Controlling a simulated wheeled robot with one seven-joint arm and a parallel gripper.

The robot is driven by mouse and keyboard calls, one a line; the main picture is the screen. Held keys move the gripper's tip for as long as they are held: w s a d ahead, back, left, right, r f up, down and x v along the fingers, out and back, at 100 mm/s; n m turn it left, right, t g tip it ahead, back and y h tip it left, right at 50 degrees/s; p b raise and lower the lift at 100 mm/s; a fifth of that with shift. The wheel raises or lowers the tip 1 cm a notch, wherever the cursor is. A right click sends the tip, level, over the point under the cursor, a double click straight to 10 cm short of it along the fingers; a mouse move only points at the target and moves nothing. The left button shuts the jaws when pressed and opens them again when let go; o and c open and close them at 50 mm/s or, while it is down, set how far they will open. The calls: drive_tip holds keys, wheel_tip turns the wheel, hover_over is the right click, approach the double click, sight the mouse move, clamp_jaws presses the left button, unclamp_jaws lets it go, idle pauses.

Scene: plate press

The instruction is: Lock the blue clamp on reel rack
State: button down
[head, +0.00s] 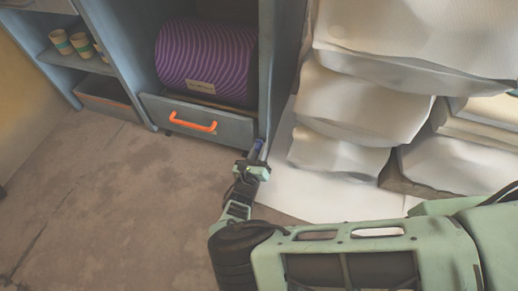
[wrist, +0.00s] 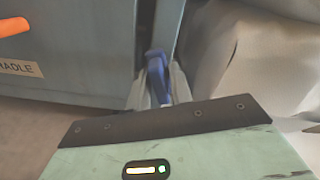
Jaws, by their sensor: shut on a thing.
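The reel rack (head: 266,75) is a blue-grey cabinet holding a purple patterned reel (head: 205,60). The blue clamp (head: 258,145) is at the rack's lower right edge, beside the drawer, and my gripper largely hides it in the head view. In the wrist view the clamp (wrist: 155,65) stands up between my two pale fingers. My gripper (head: 256,157) is shut on the clamp, and its fingers also show in the wrist view (wrist: 159,92). Whether the clamp is locked cannot be told.
A drawer (head: 225,128) with an orange handle (head: 193,123) is just left of the clamp. White wrapped bundles (head: 338,150) are stacked close on the right. Small cups (head: 62,42) stand on a shelf at upper left. The floor (head: 110,200) at left is clear.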

drive_tip(key=shift+m+p, duration=0.3)
drive_tip(key=shift+m, duration=1.9)
drive_tip(key=c, duration=1.4)
unclamp_jaws()
drive_tip(key=shift+c, duration=0.2)
